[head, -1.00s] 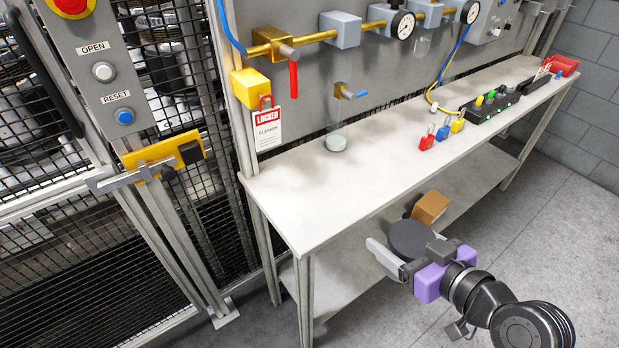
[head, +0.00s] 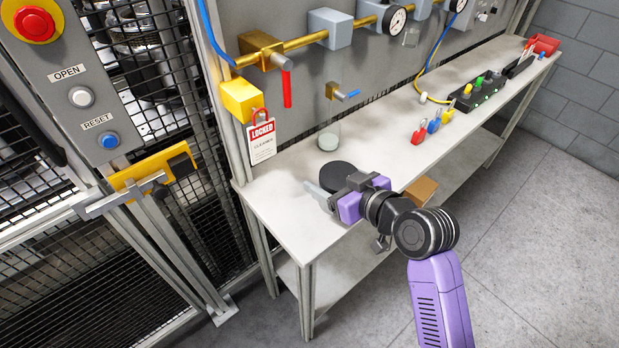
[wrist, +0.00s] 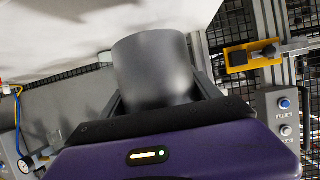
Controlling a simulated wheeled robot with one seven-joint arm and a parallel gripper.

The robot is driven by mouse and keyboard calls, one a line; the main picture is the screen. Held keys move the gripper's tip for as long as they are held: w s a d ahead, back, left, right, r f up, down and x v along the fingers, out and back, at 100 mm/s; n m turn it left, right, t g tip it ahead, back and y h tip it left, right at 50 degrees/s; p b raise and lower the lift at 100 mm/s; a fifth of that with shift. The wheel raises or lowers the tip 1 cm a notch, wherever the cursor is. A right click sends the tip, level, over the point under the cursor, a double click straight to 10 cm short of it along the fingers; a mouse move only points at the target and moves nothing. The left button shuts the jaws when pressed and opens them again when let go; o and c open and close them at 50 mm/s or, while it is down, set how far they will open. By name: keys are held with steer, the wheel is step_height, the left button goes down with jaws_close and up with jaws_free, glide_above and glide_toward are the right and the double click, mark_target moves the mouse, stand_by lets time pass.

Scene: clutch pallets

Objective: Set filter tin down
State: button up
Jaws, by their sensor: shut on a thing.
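The filter tin is a dark grey cylinder (head: 337,176) in the head view, over the near left part of the white bench top (head: 290,220). It also shows large in the wrist view (wrist: 155,65), between the jaws. My gripper (head: 338,188) is shut on the tin, with one light finger in front of it. The tin looks roughly upright in the head view. Its underside is hidden, so I cannot tell whether it touches the bench.
Red, blue and yellow padlocks (head: 433,125) stand farther right. A red LOCKED tag (head: 262,138) hangs at the left. A cardboard box (head: 421,190) is on the lower shelf. The bench between the cup and padlocks is clear.

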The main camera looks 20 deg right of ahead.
steer(key=w+a+p, duration=0.1)
steer(key=w+a, duration=0.1)
steer(key=w, duration=0.4)
step_height(320, 180, down, 6)
steer(key=shift+f+p, duration=0.2)
steer(key=shift+p, duration=0.4)
steer(key=shift+w+f, duration=0.1)
steer(key=shift+w, duration=0.1)
steer(key=shift+f, duration=0.15)
steer(key=shift+f, duration=0.1)
steer(key=shift+f, duration=0.15)
steer(key=o, duration=1.6)
